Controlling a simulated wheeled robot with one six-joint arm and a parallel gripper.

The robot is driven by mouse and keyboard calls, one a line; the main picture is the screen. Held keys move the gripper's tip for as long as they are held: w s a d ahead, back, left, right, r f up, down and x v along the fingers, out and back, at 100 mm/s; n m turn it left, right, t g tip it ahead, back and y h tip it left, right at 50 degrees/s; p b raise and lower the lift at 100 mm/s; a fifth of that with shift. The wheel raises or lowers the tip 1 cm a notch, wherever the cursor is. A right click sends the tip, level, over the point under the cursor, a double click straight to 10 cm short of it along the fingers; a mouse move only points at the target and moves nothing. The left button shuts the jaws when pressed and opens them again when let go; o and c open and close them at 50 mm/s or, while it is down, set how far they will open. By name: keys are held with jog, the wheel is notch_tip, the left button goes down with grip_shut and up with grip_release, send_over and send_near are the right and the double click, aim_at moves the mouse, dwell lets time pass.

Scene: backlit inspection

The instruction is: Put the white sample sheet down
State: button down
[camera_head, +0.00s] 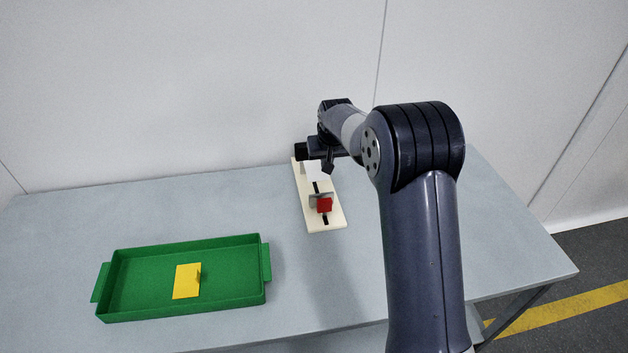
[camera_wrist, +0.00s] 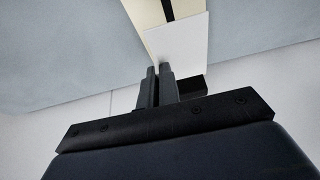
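The white sample sheet (camera_head: 316,171) is over the far end of a long cream base (camera_head: 333,222) that has a black strip. In the wrist view the sheet (camera_wrist: 178,45) lies just past my fingertips, with the base (camera_wrist: 146,14) beyond it. I cannot tell whether the sheet touches the base.
A red piece (camera_head: 324,204) stands at a grey upright on the cream base. A green tray (camera_head: 243,297) with a yellow sheet (camera_head: 186,282) sits on the left of the grey table (camera_head: 62,213). A wall is close behind the table. Free table lies between tray and base.

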aim_at(325, 186)
jog(key=shift+f, duration=3.4)
jog(key=shift+f, duration=0.1)
jog(key=shift+f, duration=0.15)
jog(key=c, duration=1.7)
grip_release()
jog(key=shift+s+r, duration=0.1)
jog(key=shift+r, duration=0.45)
jog(key=v, duration=1.1)
jog(key=shift+s+r, duration=0.15)
